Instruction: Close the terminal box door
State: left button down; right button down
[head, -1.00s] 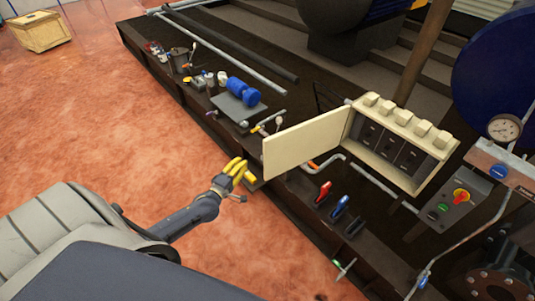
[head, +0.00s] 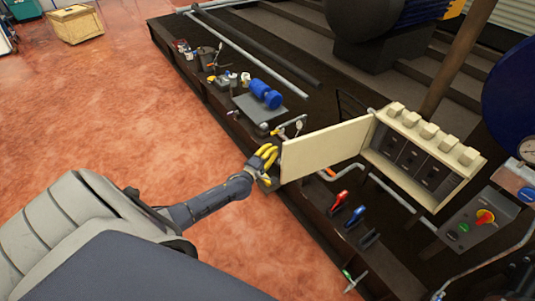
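The terminal box (head: 425,152) is cream-coloured, with several knobs along its top and dark modules inside. Its door (head: 325,150) stands wide open, swung out to the left. My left gripper (head: 268,160), with yellow fingers, is at the door's free left edge, close to it. I cannot tell whether the fingers touch the door or how far they are apart. My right gripper is not in view.
Red (head: 340,199) and blue (head: 355,216) handles sit below the door. A blue motor (head: 265,93) is behind.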

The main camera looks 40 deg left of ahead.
pick_arm(q)
jog(key=shift+s+d+f, duration=0.1)
jog(key=shift+s+d, duration=0.15)
jog(key=shift+d, duration=0.35)
jog(key=shift+s+d+r, duration=0.1)
jog(key=shift+s+d, duration=0.15)
jog(key=shift+d, duration=0.4)
jog(key=shift+s+d+f, duration=0.1)
jog(key=shift+s+d, duration=0.15)
jog(key=shift+d, duration=0.35)
jog(key=shift+d, duration=0.15)
